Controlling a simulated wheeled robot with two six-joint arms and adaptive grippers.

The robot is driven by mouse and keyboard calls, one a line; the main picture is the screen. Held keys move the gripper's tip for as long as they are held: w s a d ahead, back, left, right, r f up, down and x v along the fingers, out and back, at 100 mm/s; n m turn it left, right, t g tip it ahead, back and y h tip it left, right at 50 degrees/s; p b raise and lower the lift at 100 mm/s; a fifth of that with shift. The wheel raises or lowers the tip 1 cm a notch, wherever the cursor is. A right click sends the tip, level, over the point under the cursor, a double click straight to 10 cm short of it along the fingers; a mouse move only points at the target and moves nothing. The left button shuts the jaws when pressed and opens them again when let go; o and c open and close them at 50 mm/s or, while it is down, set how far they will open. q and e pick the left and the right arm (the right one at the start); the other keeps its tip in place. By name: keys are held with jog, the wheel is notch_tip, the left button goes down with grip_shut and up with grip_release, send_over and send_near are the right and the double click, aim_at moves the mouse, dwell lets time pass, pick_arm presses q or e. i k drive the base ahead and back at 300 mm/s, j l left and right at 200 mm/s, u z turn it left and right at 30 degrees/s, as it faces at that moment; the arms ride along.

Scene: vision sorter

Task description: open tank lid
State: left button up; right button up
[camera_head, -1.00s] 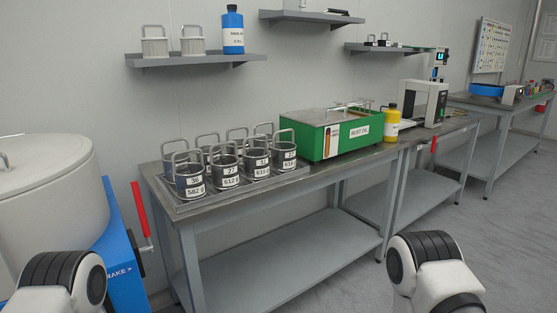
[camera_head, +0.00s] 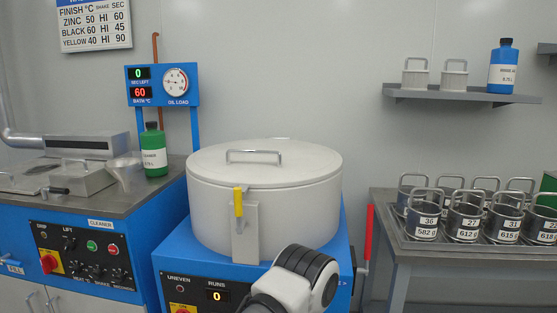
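A large cream round tank (camera_head: 222,222) stands on a blue machine base. Its lid (camera_head: 310,160) lies flat on top and looks shut. A metal bar handle (camera_head: 253,152) is on the lid. A yellow-handled latch (camera_head: 238,201) stands upright at the tank's front, over a pale bracket. A link of my arm, probably the left one, shows at the bottom middle, in front of the tank's lower right. Neither gripper shows in the view.
A red lever (camera_head: 368,232) stands right of the tank. A blue cleaner unit (camera_head: 85,235) with a green bottle (camera_head: 153,150) is at the left. A bench (camera_head: 385,225) with several labelled metal baskets is at the right. Above it is a shelf (camera_head: 460,95).

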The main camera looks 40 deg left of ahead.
aim_at(26, 178)
jog(key=u, duration=2.6)
